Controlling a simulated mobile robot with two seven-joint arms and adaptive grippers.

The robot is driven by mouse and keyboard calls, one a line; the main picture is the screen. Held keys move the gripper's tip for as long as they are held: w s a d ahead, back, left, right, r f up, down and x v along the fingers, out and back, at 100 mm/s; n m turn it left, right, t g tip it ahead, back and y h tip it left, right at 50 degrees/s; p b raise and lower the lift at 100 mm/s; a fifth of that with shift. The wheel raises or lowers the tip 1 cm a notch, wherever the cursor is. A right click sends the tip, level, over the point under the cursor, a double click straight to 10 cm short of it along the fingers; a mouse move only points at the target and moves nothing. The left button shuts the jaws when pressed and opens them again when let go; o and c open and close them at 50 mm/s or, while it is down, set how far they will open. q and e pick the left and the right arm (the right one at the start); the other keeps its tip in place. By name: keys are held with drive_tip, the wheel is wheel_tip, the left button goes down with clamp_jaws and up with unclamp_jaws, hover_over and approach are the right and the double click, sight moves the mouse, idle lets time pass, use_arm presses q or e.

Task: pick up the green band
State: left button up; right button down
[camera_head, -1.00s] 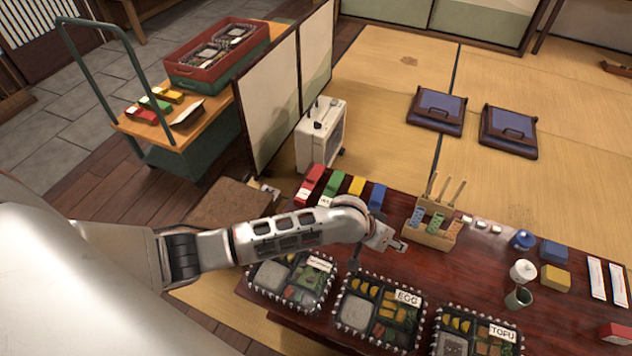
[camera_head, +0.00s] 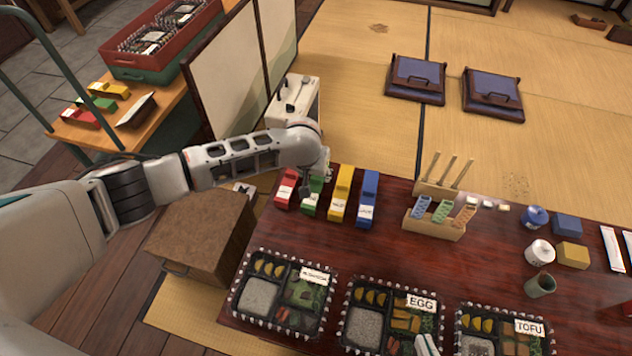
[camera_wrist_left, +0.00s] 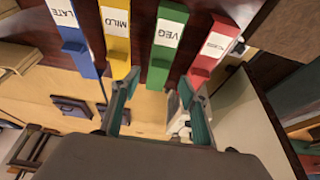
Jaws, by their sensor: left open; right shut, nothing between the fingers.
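The green band (camera_head: 312,196) lies in a row on the dark red table, between the red band (camera_head: 287,188) and the yellow band (camera_head: 342,192). My left gripper (camera_head: 314,182) is over its far end and hides part of it. In the left wrist view the green band (camera_wrist_left: 167,45) carries a white VEG label. My right gripper (camera_head: 428,345) shows at the bottom edge of the head view, shut and empty.
The blue band (camera_head: 368,199) is right of the yellow one. A wooden holder (camera_head: 434,228) stands further right. Lunch boxes (camera_head: 283,297) line the near side. A white case (camera_head: 295,105) and a folding screen (camera_head: 237,70) stand behind the left arm. The table's middle is bare.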

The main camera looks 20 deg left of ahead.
sight(316, 180)
use_arm(q)
drive_tip(key=shift+f+b, duration=0.3)
drive_tip(key=shift+f, duration=0.45)
drive_tip(key=x, duration=0.1)
drive_tip(key=b+x, duration=0.2)
drive_tip(key=shift+s+f, duration=0.2)
drive_tip(key=shift+f, duration=0.1)
drive_tip(key=shift+w+f+b, duration=0.15)
drive_tip(key=shift+w+b, duration=0.05)
drive_tip(key=shift+b, duration=0.15)
drive_tip(key=shift+w, duration=0.2)
drive_tip(key=shift+w+r, duration=0.15)
drive_tip(key=shift+r, duration=0.2)
drive_tip(key=c, duration=0.8)
use_arm(e)
drive_tip(key=a+m, duration=0.2)
drive_tip(key=a, duration=0.1)
drive_tip(key=a+m, duration=0.1)
drive_tip(key=shift+s+a+r+y, duration=0.15)
drive_tip(key=shift+s+y, duration=0.1)
drive_tip(key=shift+y, duration=0.15)
